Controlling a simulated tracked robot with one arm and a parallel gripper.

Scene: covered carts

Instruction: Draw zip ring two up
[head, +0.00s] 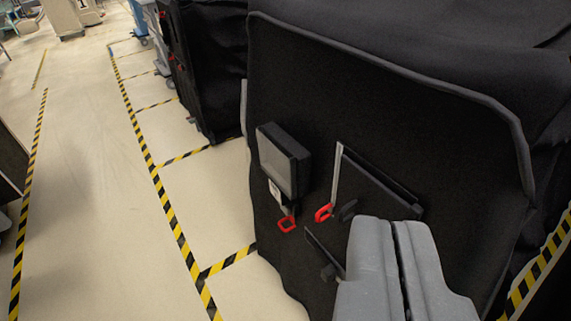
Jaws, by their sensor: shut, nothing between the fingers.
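A black covered cart (390,115) fills the right half of the head view. Two red rings hang low on its front: a left red ring (286,223) below a grey-faced box, and a right red ring (324,212) at the lower end of a pale strip. I cannot tell which is zip ring two. My gripper (394,222) is at the lower right, its grey fingers shut and empty. In the picture it is right of both rings and apart from them. It hides part of the cover's lower front.
A grey-faced box (284,160) and a dark flap (375,185) stick out from the cover. Another black covered cart (207,75) with red pieces stands behind to the left. Yellow-black tape (170,215) marks bays on the pale floor. The aisle (85,150) at left is clear.

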